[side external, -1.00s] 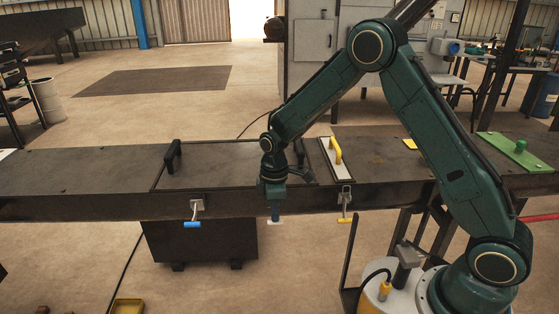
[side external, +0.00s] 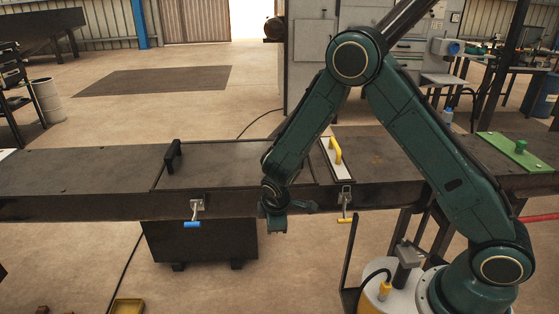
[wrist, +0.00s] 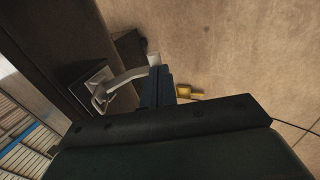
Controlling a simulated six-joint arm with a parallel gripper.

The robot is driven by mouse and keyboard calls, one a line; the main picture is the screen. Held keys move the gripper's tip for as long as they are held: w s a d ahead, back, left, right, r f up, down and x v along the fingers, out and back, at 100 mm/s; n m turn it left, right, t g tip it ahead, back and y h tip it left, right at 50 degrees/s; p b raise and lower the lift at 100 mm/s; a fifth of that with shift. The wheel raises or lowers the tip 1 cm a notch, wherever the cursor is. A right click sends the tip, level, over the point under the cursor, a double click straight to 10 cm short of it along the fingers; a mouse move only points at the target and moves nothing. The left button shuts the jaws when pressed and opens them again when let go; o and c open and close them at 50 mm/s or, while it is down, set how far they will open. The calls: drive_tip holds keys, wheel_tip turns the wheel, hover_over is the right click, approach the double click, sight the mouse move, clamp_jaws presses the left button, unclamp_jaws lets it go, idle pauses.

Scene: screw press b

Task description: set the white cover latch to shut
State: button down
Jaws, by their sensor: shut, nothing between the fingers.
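The white cover latch shows in the wrist view as a grey mounting plate (wrist: 88,84) on the dark beam, a bent metal lever (wrist: 124,78) and a white grip (wrist: 154,59) at the lever's end. My gripper (wrist: 158,72) is shut and empty, with its fingertips right beside the white grip. I cannot tell whether they touch it. In the side view my gripper (side external: 278,226) hangs low at the front of the bench and hides this latch.
A latch with a blue grip (side external: 192,224) is to the left on the bench front, and one with a yellow grip (side external: 345,220) to the right. A cover panel (side external: 212,164) with a black handle (side external: 173,157) lies on the bench (side external: 80,172). A yellow tray (side external: 127,306) sits on the floor.

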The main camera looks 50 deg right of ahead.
drive_tip(key=shift+w+d+f+t+h, duration=0.2)
drive_tip(key=shift+f+t+h, duration=0.5)
drive_tip(key=shift+t+h, duration=0.35)
drive_tip(key=shift+w+d+f+t+h, duration=0.15)
drive_tip(key=shift+f+t+h, duration=0.55)
drive_tip(key=shift+t+h, duration=0.35)
drive_tip(key=shift+w+d+f, duration=0.15)
drive_tip(key=shift+w+f, duration=0.05)
drive_tip(key=shift+f, duration=0.1)
drive_tip(key=f+v, duration=0.1)
drive_tip(key=v, duration=1.3)
drive_tip(key=shift+s+a, duration=0.25)
drive_tip(key=shift+s, duration=0.05)
drive_tip(key=shift+r, duration=0.1)
